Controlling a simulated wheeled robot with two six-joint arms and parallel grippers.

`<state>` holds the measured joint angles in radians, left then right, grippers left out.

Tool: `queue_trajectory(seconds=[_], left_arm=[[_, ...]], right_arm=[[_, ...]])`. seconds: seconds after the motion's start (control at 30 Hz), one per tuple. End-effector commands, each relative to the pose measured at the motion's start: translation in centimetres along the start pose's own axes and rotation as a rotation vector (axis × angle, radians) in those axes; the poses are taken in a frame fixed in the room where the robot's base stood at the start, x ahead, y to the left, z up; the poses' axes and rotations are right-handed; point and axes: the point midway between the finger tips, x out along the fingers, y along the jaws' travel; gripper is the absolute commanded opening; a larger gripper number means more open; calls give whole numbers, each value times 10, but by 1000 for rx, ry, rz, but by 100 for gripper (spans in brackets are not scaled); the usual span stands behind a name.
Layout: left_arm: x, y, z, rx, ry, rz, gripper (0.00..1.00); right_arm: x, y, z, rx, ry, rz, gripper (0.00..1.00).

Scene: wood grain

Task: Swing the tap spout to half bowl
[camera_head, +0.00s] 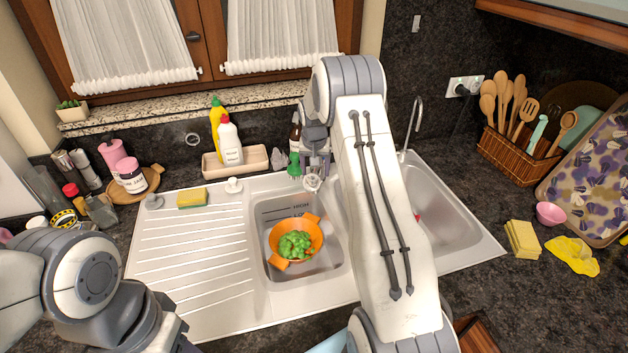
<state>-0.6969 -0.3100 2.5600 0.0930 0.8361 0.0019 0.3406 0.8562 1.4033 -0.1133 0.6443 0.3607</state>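The sink has a ribbed drainboard on the left, a smaller bowl (270,212) in the middle and a larger bowl (450,215) on the right. An orange colander (278,238) with green food sits in the smaller bowl. A thin, curved metal tap spout (418,112) rises behind the larger bowl, right of my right arm. My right gripper (316,168) points down behind the smaller bowl, left of that spout. Its fingers are too small and overlapped to read. A round metal piece shows just below it. My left gripper (172,338) is low at the left, partly cut off by the frame.
A tray (255,162) with bottles stands behind the sink. A sponge (192,198) lies on the drainboard. A utensil basket (505,150), pink cup (550,213), yellow sponges (522,240) and yellow cloth (572,256) are at right. My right arm crosses the sink and hides its middle.

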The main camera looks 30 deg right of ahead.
Motion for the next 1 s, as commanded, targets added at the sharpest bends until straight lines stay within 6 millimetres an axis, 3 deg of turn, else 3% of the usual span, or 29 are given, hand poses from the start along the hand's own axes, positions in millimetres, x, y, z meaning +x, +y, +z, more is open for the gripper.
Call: queue_trajectory(seconds=[0.03, 0.17, 0.2, 0.37, 0.73, 0.77, 0.83, 1.0], left_arm=[[0, 0, 0, 0, 0, 0, 50], [0, 0, 0, 0, 0, 0, 50], [0, 0, 0, 0, 0, 0, 50], [1, 0, 0, 0, 0, 0, 50], [7, 0, 0, 0, 0, 0, 50], [6, 0, 0, 0, 0, 0, 50], [6, 0, 0, 0, 0, 0, 50], [6, 0, 0, 0, 0, 0, 50]], right_arm=[[0, 0, 0, 0, 0, 0, 56], [0, 0, 0, 0, 0, 0, 6], [0, 0, 0, 0, 0, 0, 0], [0, -3, 0, 18, 0, 5, 0], [1, -27, -4, 237, 2, 59, 0], [1, -27, -4, 242, 2, 60, 45], [0, -26, -4, 240, 2, 60, 72], [0, -26, -3, 239, 1, 60, 75]])
